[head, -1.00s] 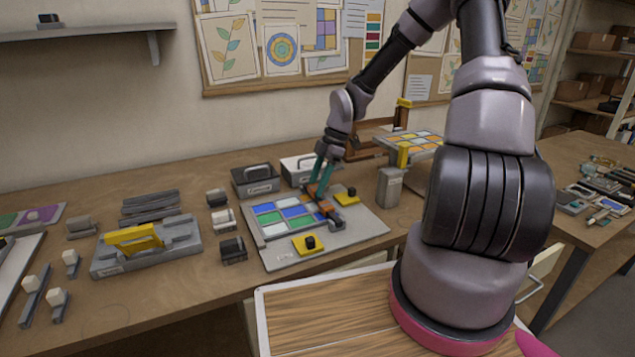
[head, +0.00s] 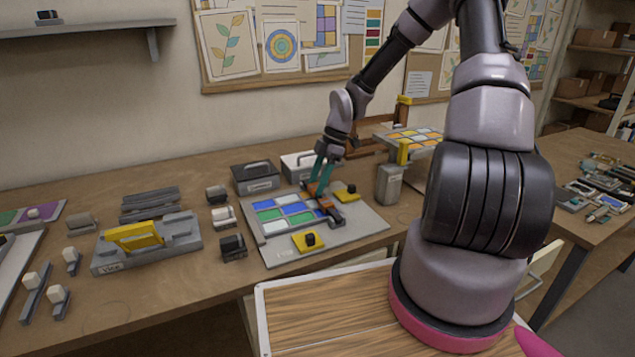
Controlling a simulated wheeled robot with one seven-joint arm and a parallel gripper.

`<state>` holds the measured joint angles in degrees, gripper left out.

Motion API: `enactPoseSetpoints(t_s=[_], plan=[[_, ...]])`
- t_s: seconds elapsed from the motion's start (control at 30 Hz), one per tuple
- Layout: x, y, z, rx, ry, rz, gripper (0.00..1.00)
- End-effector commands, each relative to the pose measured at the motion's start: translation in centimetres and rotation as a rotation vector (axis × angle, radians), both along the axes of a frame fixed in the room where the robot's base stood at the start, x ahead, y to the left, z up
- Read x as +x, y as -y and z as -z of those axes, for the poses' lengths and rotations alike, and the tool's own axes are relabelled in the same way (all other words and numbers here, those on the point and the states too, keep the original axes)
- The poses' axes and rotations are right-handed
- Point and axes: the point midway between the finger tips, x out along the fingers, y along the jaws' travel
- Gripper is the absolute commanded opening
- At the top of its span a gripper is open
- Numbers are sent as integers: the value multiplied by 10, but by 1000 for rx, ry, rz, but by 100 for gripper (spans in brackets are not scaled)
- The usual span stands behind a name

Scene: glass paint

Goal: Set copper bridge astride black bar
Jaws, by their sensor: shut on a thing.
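My gripper (head: 320,184), with teal fingers, points down at the right side of the coloured glass panel (head: 270,227). It is shut on the copper bridge (head: 324,202), a small orange-brown piece. The bridge is at the black bar (head: 336,216), a dark strip along the panel's right edge. The fingers hide part of the bridge. At this size I cannot tell whether the bridge straddles and rests on the bar or is just above it.
The panel lies on a grey board (head: 365,228) with two yellow blocks with black knobs, one in front (head: 308,242) and one at right (head: 347,192). Two handled boxes (head: 256,178) stand behind. A grey canister (head: 389,185) stands right. A grey fixture with a yellow handle (head: 135,237) is left.

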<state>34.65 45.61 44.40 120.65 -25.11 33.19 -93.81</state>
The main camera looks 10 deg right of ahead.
Motion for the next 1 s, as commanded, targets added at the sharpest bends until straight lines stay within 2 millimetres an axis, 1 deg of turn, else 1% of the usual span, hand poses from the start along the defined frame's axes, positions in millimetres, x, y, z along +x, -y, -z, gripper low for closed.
enactPoseSetpoints(t_s=[0.5,1.0], plan=[[0,0,-10,0,0,0,0],[0,0,-10,0,0,0,0]])
